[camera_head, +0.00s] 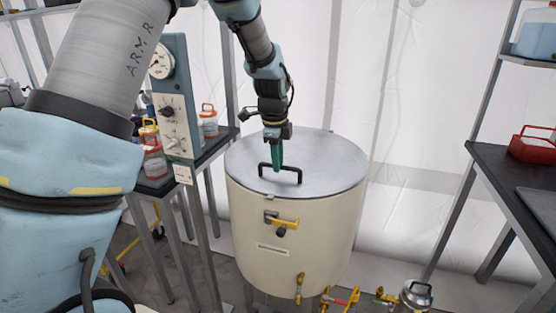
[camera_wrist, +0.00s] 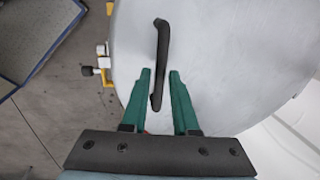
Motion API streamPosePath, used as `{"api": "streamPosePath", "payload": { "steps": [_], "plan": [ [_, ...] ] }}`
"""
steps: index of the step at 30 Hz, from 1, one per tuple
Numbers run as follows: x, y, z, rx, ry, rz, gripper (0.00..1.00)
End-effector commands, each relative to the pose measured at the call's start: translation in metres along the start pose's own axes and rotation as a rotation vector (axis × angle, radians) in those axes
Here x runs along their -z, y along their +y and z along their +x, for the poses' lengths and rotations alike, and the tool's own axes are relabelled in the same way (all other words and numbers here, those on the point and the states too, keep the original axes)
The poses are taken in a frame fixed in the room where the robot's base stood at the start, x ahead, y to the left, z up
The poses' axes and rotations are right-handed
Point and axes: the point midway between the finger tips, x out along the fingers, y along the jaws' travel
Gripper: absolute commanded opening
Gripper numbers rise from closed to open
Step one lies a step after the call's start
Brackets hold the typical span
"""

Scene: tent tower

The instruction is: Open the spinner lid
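The spinner is a cream drum (camera_head: 292,240) with a flat grey lid (camera_head: 320,160) that lies closed on top. A black bar handle (camera_head: 290,172) stands on the lid; it also shows in the wrist view (camera_wrist: 161,50). A yellow latch with a black knob (camera_head: 281,222) is on the drum's front, just below the rim. My gripper (camera_head: 279,168) points down at the handle. In the wrist view its green fingers (camera_wrist: 166,74) are apart, with one end of the handle between them. I cannot tell whether either finger touches the handle.
A control panel with a gauge (camera_head: 175,105) and a bench with red-handled jars (camera_head: 208,120) stand left of the drum. A dark table with a red container (camera_head: 532,145) is at the right. Yellow and red valves (camera_head: 340,298) and a metal canister (camera_head: 415,295) are low at the front right.

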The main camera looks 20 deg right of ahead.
Motion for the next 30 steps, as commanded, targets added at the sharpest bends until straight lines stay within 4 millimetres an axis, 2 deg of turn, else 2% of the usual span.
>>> {"api": "streamPosePath", "payload": {
  "steps": [1, 7, 30],
  "plan": [
    [0.0000, -0.0001, -0.0001, 0.000, 0.000, 0.000, 0.21],
    [0.0000, 0.0000, -0.0002, 0.000, 0.000, 0.000, 0.00],
    [0.0000, 0.0002, -0.0002, -0.001, 0.000, 0.000, 0.00]
  ]
}}
